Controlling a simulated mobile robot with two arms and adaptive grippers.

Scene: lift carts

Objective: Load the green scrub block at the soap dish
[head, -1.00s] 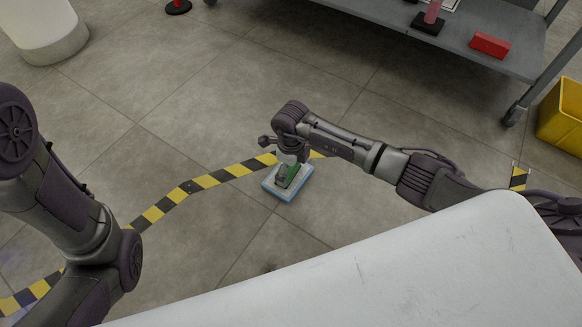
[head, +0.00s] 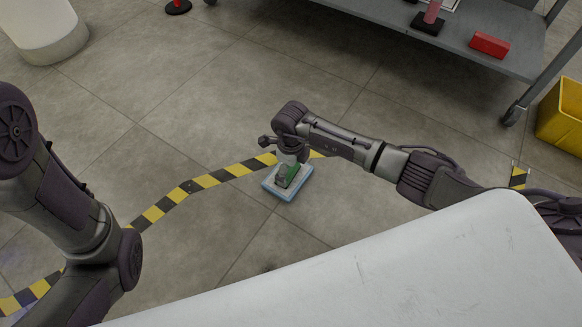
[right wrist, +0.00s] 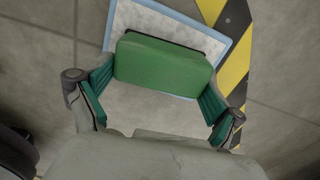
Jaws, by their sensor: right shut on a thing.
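The green scrub block (right wrist: 163,66) is between the teal-padded fingers of my right gripper (right wrist: 157,86), which is shut on it. In the head view my right gripper (head: 288,174) points down, and a bit of green shows by its fingers. Right under the block is a flat, blue-rimmed dish with a pale speckled surface (right wrist: 150,17), seemingly the soap dish; it also shows on the floor in the head view (head: 283,195). I cannot tell whether the block touches it. My left arm is at the left, its gripper out of view.
Yellow-black floor tape (head: 208,181) runs beside the dish. A grey cart shelf (head: 385,12) at the upper right carries a red block (head: 490,45). A yellow bin (head: 562,115) stands at the right edge. The floor left of the right gripper is clear.

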